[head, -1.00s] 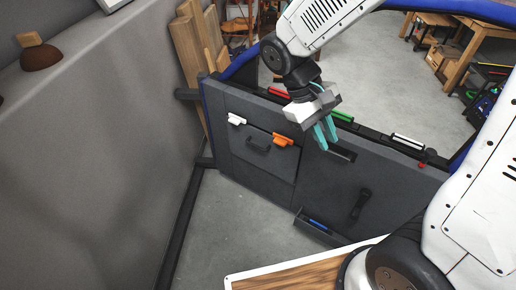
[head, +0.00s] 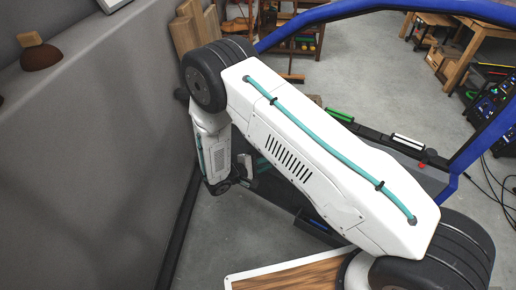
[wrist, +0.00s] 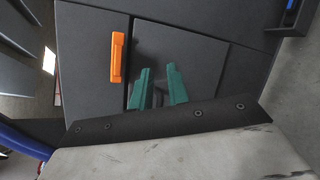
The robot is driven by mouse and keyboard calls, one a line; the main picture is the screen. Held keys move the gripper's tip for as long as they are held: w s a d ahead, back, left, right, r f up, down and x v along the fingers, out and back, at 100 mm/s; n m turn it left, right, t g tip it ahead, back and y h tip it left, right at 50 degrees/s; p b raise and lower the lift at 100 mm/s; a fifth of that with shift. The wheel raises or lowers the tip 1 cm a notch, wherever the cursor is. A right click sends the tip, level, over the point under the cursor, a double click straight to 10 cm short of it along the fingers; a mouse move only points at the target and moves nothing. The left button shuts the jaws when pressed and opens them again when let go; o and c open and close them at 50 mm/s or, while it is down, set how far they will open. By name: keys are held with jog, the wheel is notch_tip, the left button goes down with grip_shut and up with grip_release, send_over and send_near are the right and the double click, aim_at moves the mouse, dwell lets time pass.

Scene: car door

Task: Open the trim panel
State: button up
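The trim panel (wrist: 195,62) is a dark grey rectangle set in the car door, seen at an angle in the wrist view. It looks closed or nearly so; I cannot tell whether there is a small gap. An orange clip (wrist: 117,58) sits along its left edge in this view. My gripper (wrist: 158,67) has two teal fingers apart, close in front of the panel. The panel's dark handle is not clear; it may lie around the fingers. In the head view my arm covers the panel and most of the gripper.
The blue door frame (head: 385,8) arches above. A wood-topped surface (head: 285,277) lies at the bottom.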

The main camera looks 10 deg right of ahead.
jog(key=w+a+f+m+t+y, duration=0.1)
jog(key=w+a+f+t+y, duration=0.15)
jog(key=w+a+t, duration=0.35)
jog(key=shift+m+g, duration=0.3)
jog(key=shift+g, duration=0.2)
jog(key=shift+x, duration=4.7)
jog(key=shift+w+a+r, duration=0.1)
grip_shut()
